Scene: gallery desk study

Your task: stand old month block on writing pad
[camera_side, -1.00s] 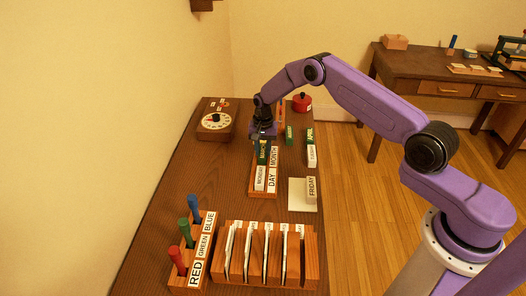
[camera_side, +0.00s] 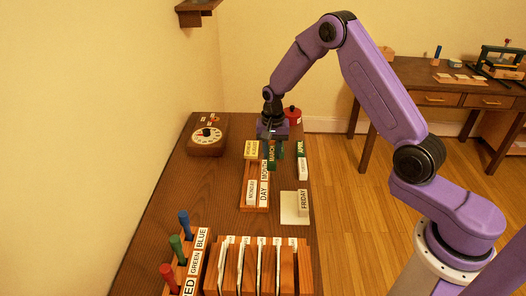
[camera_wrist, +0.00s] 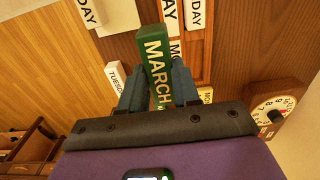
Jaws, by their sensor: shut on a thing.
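My gripper (camera_side: 272,138) is shut on the green MARCH block (camera_wrist: 155,56), held upright in the side view (camera_side: 271,157) above the desk, near the far end of the wooden day-and-month holder (camera_side: 254,209). The fingers grip its sides in the wrist view (camera_wrist: 158,88). The MONDAY block (camera_side: 250,191) stands in the holder beside the DAY and MONTH labels. The pale writing pad (camera_side: 289,214) lies right of the holder, with the FRIDAY block (camera_side: 303,201) upright on its right part. The pad also shows in the wrist view (camera_wrist: 118,14).
The green APRIL block (camera_side: 301,148) and white TUESDAY block (camera_side: 302,169) are at the desk's right edge. A yellow block (camera_side: 251,150), dial box (camera_side: 207,137) and red pot (camera_side: 292,114) are at the back. A slotted rack (camera_side: 236,273) and colour-peg stand (camera_side: 192,262) are in front.

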